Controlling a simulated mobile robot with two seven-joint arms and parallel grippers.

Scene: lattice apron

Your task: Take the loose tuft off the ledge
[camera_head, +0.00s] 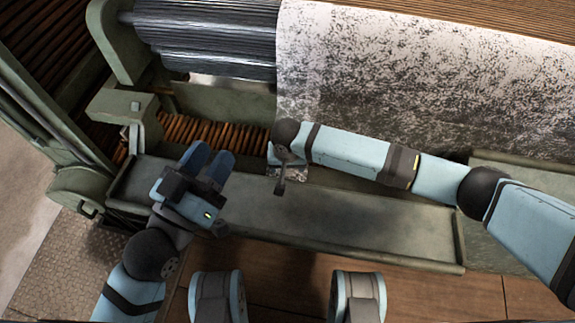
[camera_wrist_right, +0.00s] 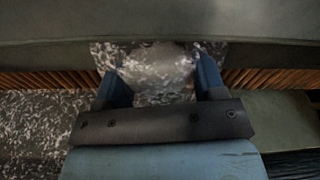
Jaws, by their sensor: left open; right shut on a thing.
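A pale, fluffy tuft (camera_wrist_right: 158,66) sits between the two blue fingers of my right gripper (camera_wrist_right: 160,80) in the right wrist view. The gripper is shut on it. In the head view my right gripper (camera_head: 287,160) is at the back edge of the long grey-green ledge (camera_head: 350,215), mostly hidden by its own wrist. A speckled pale patch shows beside it there, and I cannot tell whether it is tuft or web. My left gripper (camera_head: 207,158) is open and empty above the ledge's left part.
A speckled white web (camera_head: 400,75) hangs behind the ledge, coming off a dark ridged roller (camera_head: 205,35). A row of brown slats (camera_head: 215,134) lies behind the ledge. Green machine framing (camera_head: 125,105) stands at left. The ledge's middle and right are clear.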

